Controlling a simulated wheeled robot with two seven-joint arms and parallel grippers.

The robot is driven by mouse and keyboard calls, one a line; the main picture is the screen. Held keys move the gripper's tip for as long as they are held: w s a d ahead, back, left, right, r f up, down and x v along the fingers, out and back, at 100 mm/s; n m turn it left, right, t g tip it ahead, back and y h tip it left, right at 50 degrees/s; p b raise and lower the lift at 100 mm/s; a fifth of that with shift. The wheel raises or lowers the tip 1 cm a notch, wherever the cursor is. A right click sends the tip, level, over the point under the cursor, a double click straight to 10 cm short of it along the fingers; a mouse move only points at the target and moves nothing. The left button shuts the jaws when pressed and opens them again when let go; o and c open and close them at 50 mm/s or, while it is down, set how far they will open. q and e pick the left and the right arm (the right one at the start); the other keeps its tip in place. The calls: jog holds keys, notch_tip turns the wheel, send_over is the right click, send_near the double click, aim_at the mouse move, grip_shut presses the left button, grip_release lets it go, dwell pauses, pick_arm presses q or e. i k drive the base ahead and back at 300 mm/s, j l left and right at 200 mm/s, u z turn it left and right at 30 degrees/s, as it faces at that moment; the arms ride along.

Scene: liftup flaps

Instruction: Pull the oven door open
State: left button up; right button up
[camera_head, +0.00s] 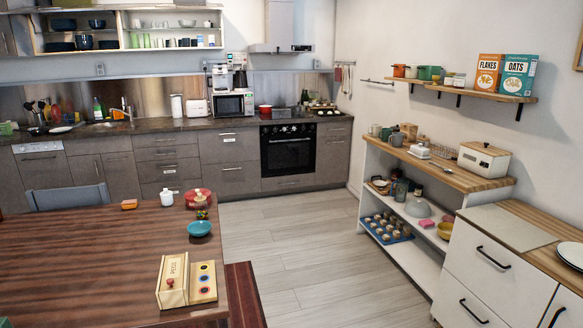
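The black oven (288,150) is built into the grey-brown cabinet row along the back wall, right of centre. Its door is shut and upright, with a light horizontal handle (289,141) across the upper part of the door. A control strip with several knobs sits above the door. Open floor lies between me and the oven. Neither of my grippers shows in the head view.
A wooden table (97,255) fills the lower left, bearing a wooden box (172,281) and a blue bowl (199,228). Shelving (456,176) and white drawers (483,262) line the right. The light plank floor (305,232) between is clear.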

aim_at(282, 154)
jog(key=i+l+z, duration=0.2)
jog(key=i, duration=0.25)
jog(key=i+l+z, duration=0.2)
jog(key=i, duration=0.25)
jog(key=i+l+z, duration=0.2)
jog(key=i, duration=0.25)
jog(key=i+u, duration=0.3)
jog(key=i, duration=0.2)
jog(key=i+u, duration=0.25)
jog(key=i, duration=0.3)
jog(key=i+l+u, duration=0.15)
jog(key=i+u, duration=0.15)
jog(key=i, duration=0.2)
jog(key=i+u, duration=0.25)
jog(key=i, duration=2.1)
